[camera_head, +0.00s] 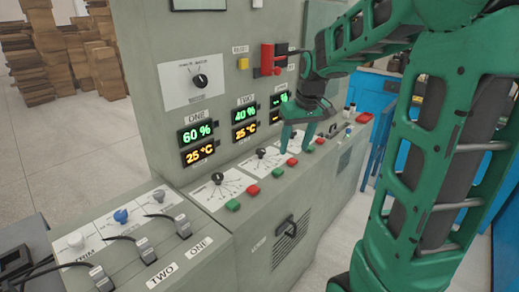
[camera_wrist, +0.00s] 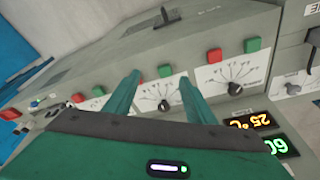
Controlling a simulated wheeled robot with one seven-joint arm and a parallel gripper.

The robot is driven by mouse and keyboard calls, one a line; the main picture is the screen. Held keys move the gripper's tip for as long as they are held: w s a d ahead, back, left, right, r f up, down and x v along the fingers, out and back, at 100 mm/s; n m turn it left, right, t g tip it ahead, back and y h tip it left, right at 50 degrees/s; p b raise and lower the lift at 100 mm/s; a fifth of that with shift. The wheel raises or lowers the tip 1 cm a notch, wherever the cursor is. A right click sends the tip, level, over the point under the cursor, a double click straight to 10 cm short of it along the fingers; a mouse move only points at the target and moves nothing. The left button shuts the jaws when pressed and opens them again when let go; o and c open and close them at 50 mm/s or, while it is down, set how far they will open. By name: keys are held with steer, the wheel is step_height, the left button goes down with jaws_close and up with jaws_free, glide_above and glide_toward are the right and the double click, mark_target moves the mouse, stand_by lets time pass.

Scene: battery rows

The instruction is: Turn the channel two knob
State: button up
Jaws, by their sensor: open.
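The channel two knob (camera_head: 261,152) is a small black dial on a white scale plate, on the console's sloped front panel below the TWO displays. In the wrist view, a black knob (camera_wrist: 163,104) shows between my two fingers, one plate along from the knob nearest the 60 % display; it appears to be channel two. My gripper (camera_head: 296,149) is open and empty, fingers pointing down. In the head view it hangs to the right of the channel two knob, apart from it. The wrist view shows its spread fingers (camera_wrist: 160,79); their height over the panel is unclear.
The channel one knob (camera_head: 217,178) is to the left; the third plate is partly hidden by my gripper. Green (camera_head: 277,172) and red (camera_head: 292,162) buttons line the panel's front edge. A red handle (camera_head: 267,58) juts from the upright face.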

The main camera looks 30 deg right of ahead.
mark_target(261, 150)
steer(key=w+f+n+t, duration=0.1)
steer(key=w+n+t, duration=0.15)
steer(key=w, duration=1.25)
steer(key=shift+g+y, duration=0.3)
steer(key=shift+g, duration=0.05)
steer(key=x, duration=1)
steer(key=shift+w+a+f, duration=0.15)
steer(key=shift+a+f, duration=0.1)
steer(key=shift+f, duration=0.05)
steer(key=c, duration=1)
